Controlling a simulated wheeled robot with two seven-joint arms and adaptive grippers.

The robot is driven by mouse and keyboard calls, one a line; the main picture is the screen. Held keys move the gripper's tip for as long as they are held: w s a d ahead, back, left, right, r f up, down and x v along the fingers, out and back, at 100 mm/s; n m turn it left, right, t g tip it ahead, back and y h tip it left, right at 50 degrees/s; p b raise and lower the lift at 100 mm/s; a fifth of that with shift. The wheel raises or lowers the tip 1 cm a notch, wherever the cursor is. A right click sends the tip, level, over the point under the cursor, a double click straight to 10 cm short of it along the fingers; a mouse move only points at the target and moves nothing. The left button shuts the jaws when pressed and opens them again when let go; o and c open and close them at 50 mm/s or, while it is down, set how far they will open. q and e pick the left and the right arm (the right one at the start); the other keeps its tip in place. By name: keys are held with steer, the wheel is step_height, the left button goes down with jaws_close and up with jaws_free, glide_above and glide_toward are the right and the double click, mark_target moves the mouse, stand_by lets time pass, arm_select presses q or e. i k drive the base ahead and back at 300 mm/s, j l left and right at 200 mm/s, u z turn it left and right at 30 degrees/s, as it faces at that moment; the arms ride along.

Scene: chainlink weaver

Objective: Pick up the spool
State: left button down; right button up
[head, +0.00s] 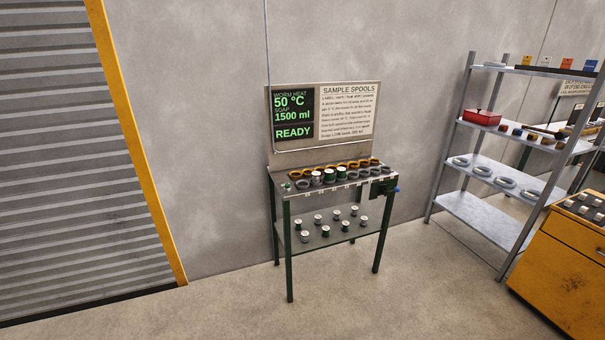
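A small table (279,194) with dark green legs stands against the grey wall, some way off. Several spools (329,175) stand in a row on its top, some pale and some dark green. Behind them is a row of orange-brown rings (352,166), with grey rings toward the right. Several more small spools with pale tops (337,215) stand on the lower shelf (322,240). Which single spool the task means, I cannot tell. Neither of my grippers is in view.
A sign board (322,145) reading "SAMPLE SPOOLS" and "READY" rises behind the table. A metal shelf rack (480,212) and a yellow cabinet (560,265) stand at right, a yellow-edged shutter (60,150) at left. The concrete floor (240,305) before the table is clear.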

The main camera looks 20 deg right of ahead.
mark_target(316, 175)
steer(key=i, duration=0.8)
steer(key=i+j+z, duration=0.2)
steer(key=i, duration=0.2)
steer(key=i+z, duration=0.25)
steer(key=i, duration=0.15)
steer(key=i+j+z, duration=0.5)
steer(key=z, duration=0.15)
steer(key=i+j+z, duration=0.2)
steer(key=j+z, duration=0.15)
steer(key=i+j+z, duration=0.1)
steer(key=j+z, duration=0.2)
steer(key=j, duration=0.2)
steer(key=i+j+z, duration=0.1)
steer(key=j+z, duration=0.4)
steer(key=j, duration=0.45)
